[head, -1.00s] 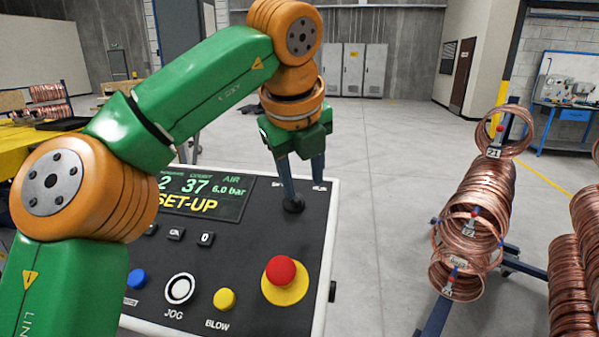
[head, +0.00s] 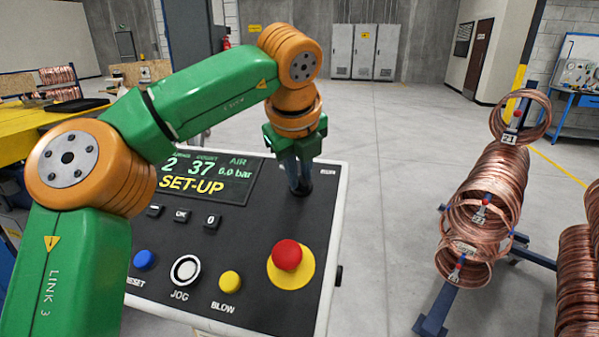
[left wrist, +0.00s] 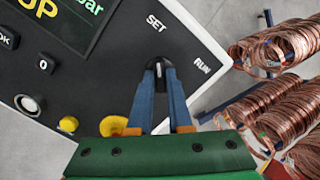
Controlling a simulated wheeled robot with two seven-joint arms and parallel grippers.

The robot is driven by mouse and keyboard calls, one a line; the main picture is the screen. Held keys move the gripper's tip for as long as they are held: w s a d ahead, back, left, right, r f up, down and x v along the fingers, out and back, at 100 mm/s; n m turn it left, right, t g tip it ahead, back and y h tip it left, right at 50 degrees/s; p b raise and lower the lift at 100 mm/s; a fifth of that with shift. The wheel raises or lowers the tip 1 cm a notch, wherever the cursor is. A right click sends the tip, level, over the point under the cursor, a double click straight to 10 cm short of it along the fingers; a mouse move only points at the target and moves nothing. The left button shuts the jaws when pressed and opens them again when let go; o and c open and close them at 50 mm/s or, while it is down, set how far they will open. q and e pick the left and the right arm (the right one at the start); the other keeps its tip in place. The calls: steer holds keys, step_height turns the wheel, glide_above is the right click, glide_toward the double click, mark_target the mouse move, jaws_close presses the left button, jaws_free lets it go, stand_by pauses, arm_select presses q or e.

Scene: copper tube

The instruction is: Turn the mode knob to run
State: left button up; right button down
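The mode knob is black with a pale pointer mark. In the left wrist view the knob (left wrist: 160,68) sits between the SET label (left wrist: 157,22) and the RUN label (left wrist: 201,65), and its mark points roughly toward SET. My left gripper (head: 301,186) reaches down onto the knob at the panel's upper right in the head view. In the left wrist view my left gripper (left wrist: 161,75) has its two blue fingers on either side of the knob's grip, shut on it. The fingers hide part of the knob. The display (head: 205,179) reads SET-UP. My right gripper is out of view.
The panel also carries a red emergency button (head: 287,255) on a yellow base, a yellow BLOW button (head: 230,282), a white JOG button (head: 185,270) and a blue button (head: 144,260). Copper coils (head: 490,195) stand on a rack to the right, with clear floor between.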

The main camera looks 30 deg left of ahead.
arm_select(q)
jaws_close()
steer(key=shift+f+m, duration=0.1)
steer(key=shift+m, duration=0.5)
steer(key=m, duration=0.2)
steer(key=shift+m+b, duration=0.3)
steer(key=shift+b, duration=0.05)
steer(key=m, duration=0.4)
steer(key=shift+a+m, duration=0.1)
steer(key=shift+m, duration=0.2)
steer(key=m+p, duration=0.2)
steer(key=m, duration=0.2)
steer(key=shift+m+h, duration=0.3)
steer(key=shift+h, duration=0.1)
steer(key=shift+m+h+p, duration=0.3)
steer(key=shift+m+p, duration=0.8)
steer(key=shift+m, duration=1.5)
steer(key=o, duration=0.7)
jaws_free()
steer(key=shift+w, duration=0.1)
